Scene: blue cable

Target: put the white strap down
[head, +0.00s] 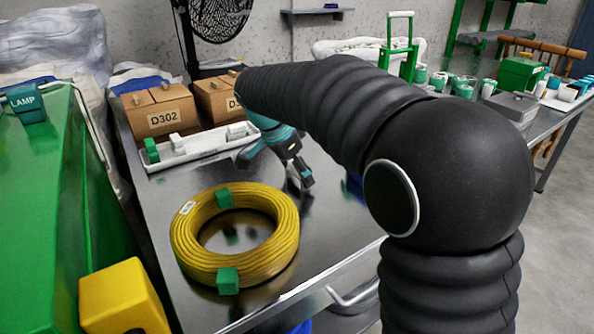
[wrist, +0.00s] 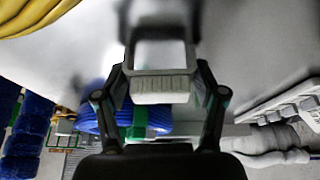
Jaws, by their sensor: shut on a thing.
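My gripper (head: 300,180) is over the steel table, right of the yellow cable coil. In the wrist view my gripper (wrist: 164,86) is shut on the white strap (wrist: 160,88). The strap is a pale loop with a ribbed block, held between the two fingers. In the head view the strap is too small to make out clearly. Whether it touches the table I cannot tell. The blue cable coil (wrist: 92,122) shows behind the fingers in the wrist view, with a green strap (wrist: 138,124) and a white piece on it. In the head view only a blue patch (head: 356,186) shows beside my arm.
The yellow coil (head: 184,240) with green straps lies on the steel table (head: 335,236). A white tray (head: 200,157) with green and white pieces stands behind it. Cardboard boxes (head: 160,110) stand at the back. My arm hides the table's right part.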

